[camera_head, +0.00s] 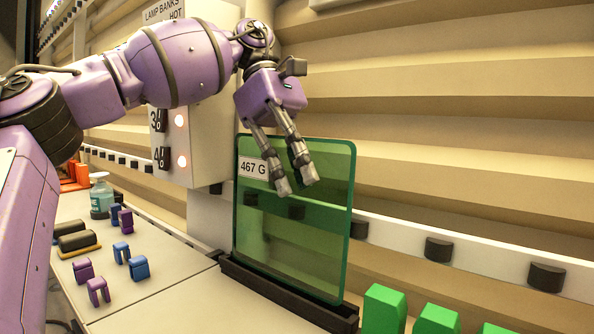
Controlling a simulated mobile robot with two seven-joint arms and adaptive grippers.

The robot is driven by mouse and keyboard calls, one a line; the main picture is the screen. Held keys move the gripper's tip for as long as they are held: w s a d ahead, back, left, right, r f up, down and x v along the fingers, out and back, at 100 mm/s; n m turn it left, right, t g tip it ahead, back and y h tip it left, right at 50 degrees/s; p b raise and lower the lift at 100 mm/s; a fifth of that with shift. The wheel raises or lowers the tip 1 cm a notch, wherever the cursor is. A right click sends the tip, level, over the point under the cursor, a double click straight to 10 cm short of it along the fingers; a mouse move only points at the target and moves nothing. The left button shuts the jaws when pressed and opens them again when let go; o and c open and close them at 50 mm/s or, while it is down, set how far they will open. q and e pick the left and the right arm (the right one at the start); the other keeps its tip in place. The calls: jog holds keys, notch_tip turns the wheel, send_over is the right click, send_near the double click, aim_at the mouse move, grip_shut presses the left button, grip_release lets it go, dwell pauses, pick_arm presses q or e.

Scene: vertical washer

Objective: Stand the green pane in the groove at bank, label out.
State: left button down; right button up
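The green pane (290,245) is a see-through sheet with rounded corners and a darker green rim. It stands upright with its lower edge at a long black grooved base (262,284). A white label reading "467 G" (253,167) is at its upper left and faces me. My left gripper (296,187) hangs fingers down in front of the pane's upper part. Its two fingers are apart with nothing seen between them; I cannot tell whether they touch the pane. The lamp bank (200,120), a pale cabinet with lit lamps, stands behind to the left. My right gripper is out of view.
Green blocks (383,310) stand right of the base. Purple clips (98,291), blue clips (139,268), black rollers (75,241) and a pump bottle (101,196) stand on the bench at left. A white rail with black knobs (438,250) runs behind. The bench front is clear.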

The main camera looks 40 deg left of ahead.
aim_at(283, 138)
pick_arm(q)
jog(key=shift+s+f, duration=0.1)
jog(key=shift+f, duration=1.15)
dwell(1.2)
jog(key=shift+w+b, duration=0.25)
jog(key=shift+b, duration=0.05)
dwell(0.9)
jog(key=c, duration=1.9)
grip_release()
jog(key=shift+o, duration=0.2)
jog(key=shift+f, duration=0.1)
jog(key=shift+d+r+v, duration=0.1)
jog(key=shift+d+v, duration=0.1)
jog(key=shift+v, duration=1.8)
jog(key=shift+d+r+v, duration=0.1)
jog(key=shift+d+v, duration=0.05)
jog(key=shift+v, duration=1.9)
jog(key=shift+s+r, duration=0.1)
jog(key=shift+s, duration=0.05)
